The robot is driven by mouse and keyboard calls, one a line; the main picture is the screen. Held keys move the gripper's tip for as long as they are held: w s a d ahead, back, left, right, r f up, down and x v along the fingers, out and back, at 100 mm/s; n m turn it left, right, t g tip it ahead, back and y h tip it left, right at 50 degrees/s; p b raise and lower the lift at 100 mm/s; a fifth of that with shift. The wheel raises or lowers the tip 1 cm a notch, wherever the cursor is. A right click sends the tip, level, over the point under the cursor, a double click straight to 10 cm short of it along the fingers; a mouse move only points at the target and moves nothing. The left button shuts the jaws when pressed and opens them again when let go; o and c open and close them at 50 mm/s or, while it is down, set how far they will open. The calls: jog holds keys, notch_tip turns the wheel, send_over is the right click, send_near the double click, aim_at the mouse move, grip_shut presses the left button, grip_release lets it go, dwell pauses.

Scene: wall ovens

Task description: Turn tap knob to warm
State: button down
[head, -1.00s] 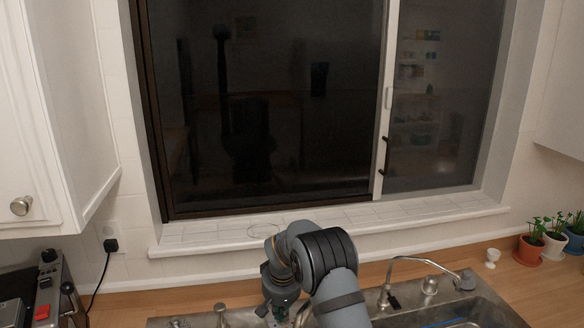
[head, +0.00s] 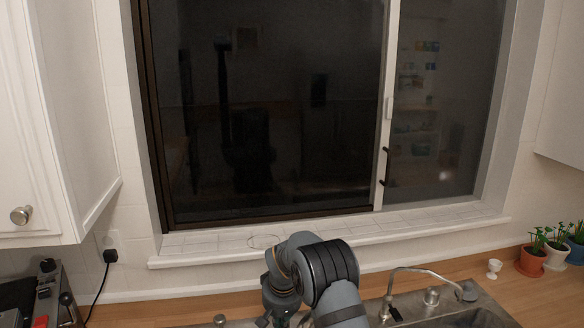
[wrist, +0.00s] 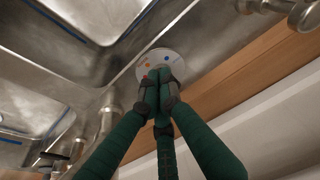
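In the head view my gripper is mostly cut off at the bottom edge, beneath my bent grey arm, and the knob is not visible there.
A curved metal spout (head: 425,272) stands on the sink (head: 470,308) right of my arm. The window ledge (head: 400,232) runs behind. Potted plants (head: 530,262) and a small white cup (head: 493,268) stand at the right. A cabinet (head: 60,120) hangs at left.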

jog(key=shift+w+d+r, duration=0.15)
jog(key=shift+w+d, duration=0.15)
jog(key=shift+d, duration=0.1)
jog(key=shift+d+b, duration=0.45)
jog(key=shift+b, duration=0.1)
jog(key=shift+s, duration=0.1)
jog(key=shift+s+b, duration=0.3)
jog(key=shift+b, duration=0.15)
jog(key=p+v, duration=0.1)
jog(key=v, duration=0.1)
jog(key=p+v, duration=0.1)
jog(key=w+p+v, duration=0.1)
jog(key=p+v, duration=0.1)
jog(key=shift+a+r, duration=0.15)
jog(key=shift+r, duration=0.35)
jog(key=shift+a, duration=0.1)
